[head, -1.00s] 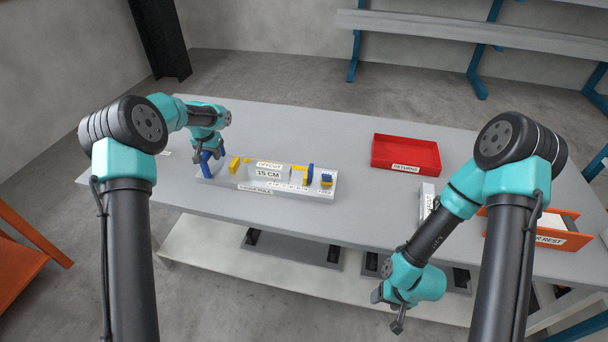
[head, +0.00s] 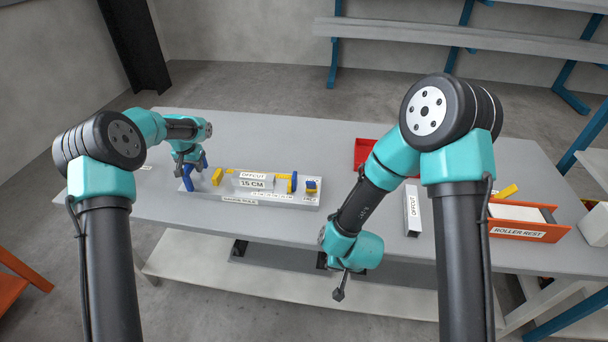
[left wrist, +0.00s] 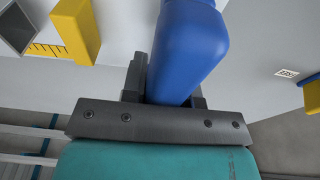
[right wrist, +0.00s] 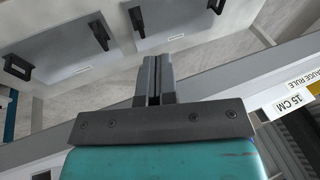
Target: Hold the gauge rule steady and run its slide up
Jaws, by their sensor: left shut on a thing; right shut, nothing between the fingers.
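The pale gauge rule (head: 238,200) lies along the left part of the table. My left gripper (head: 188,160) is shut on its upright blue handle (head: 188,179) at the left end; the left wrist view shows the handle (left wrist: 192,50) between the fingers. A yellow stop (head: 217,176) stands near the handle. A grey offcut block tagged 15 CM (head: 253,184) sits between it and a yellow slide (head: 283,184) with a blue part. A blue-and-yellow piece (head: 311,186) is at the right end. My right gripper (head: 339,293) is shut and empty, in front of the table edge, apart from the rule.
An orange roller rest tray (head: 520,230) stands at the table's right. A red tray (head: 366,150) is partly hidden behind my right arm. The table between rule and second offcut is bare.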

